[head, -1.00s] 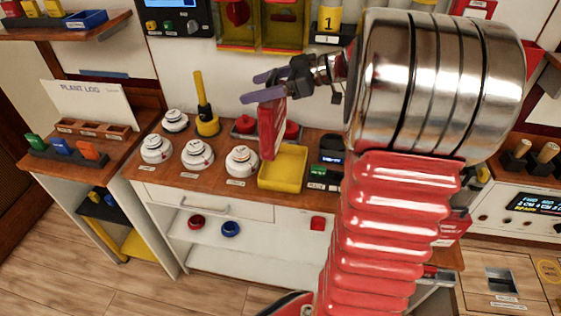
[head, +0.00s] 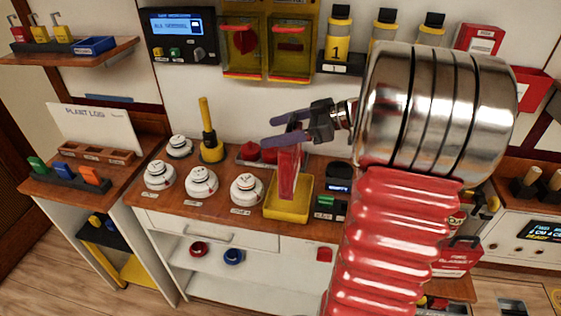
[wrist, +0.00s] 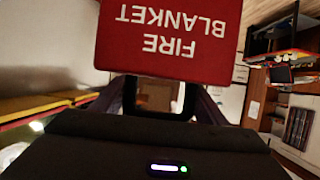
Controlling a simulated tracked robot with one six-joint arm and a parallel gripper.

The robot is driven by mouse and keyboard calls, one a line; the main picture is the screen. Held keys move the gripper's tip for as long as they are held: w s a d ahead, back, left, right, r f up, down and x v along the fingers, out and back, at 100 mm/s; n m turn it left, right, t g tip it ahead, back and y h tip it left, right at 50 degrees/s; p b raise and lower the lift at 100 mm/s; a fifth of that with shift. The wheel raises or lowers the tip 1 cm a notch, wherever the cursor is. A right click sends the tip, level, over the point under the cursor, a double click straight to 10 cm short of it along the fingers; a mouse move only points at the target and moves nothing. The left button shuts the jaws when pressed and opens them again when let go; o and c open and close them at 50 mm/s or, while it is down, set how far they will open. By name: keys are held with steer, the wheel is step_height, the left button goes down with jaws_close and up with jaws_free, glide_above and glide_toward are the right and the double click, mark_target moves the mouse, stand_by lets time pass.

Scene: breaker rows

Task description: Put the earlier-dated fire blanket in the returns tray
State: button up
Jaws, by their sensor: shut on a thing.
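A red fire blanket pack (head: 289,172) hangs upright from my gripper (head: 279,130), which is shut on it. In the wrist view the pack (wrist: 165,42) shows white "FIRE BLANKET" lettering upside down; no date is readable. The pack's lower end is over the yellow tray (head: 273,211) on the wooden counter. I cannot tell whether it touches the tray floor. A second red pack (head: 456,258), seemingly lettered as a fire blanket, is at the lower right, partly behind my arm; its date is too small to read.
White round detectors (head: 200,182) stand left of the tray. Red round items (head: 250,151) are close behind the hanging pack. A small dark device (head: 331,206) stands just right of the tray. A yellow upright tool (head: 208,135) stands at the back left.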

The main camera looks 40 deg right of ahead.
steer(key=shift+f, duration=1.45)
steer(key=shift+f, duration=1.95)
steer(key=o, duration=2)
steer(key=v, duration=1.2)
